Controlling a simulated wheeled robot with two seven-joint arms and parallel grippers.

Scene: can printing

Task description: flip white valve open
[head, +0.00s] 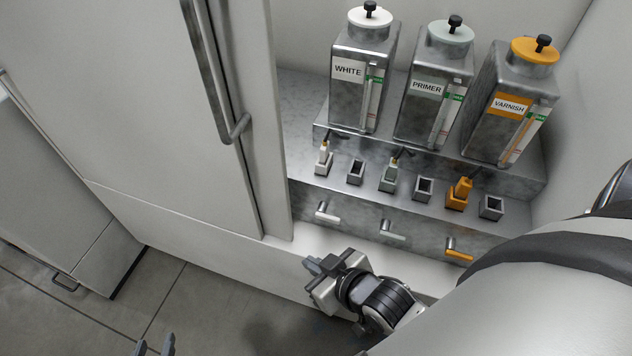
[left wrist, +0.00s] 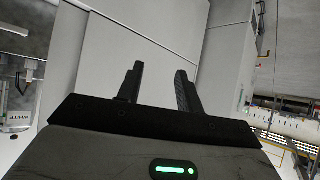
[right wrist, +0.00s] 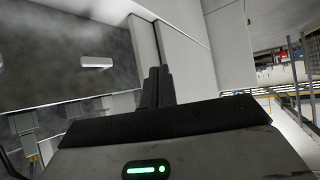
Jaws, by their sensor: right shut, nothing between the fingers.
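The white valve (head: 327,212) is a small pale lever on the grey metal front below the WHITE tank (head: 362,75). Its lever lies roughly level, pointing right and slightly down in the head view. A pale lever, apparently the same valve (right wrist: 96,62), shows in the right wrist view against the metal panel. My right gripper (head: 312,265) is shut and empty, below the valve and apart from it. My left gripper (head: 154,346) is at the bottom edge of the head view. Its fingers (left wrist: 160,88) are apart and empty, far from the valve.
The primer valve (head: 392,230) and orange varnish valve (head: 458,252) sit to the right, below the PRIMER (head: 432,95) and VARNISH (head: 505,105) tanks. Small sockets, some with plugs, line the ledge above. A tall cabinet door (head: 150,110) stands close left of the white valve.

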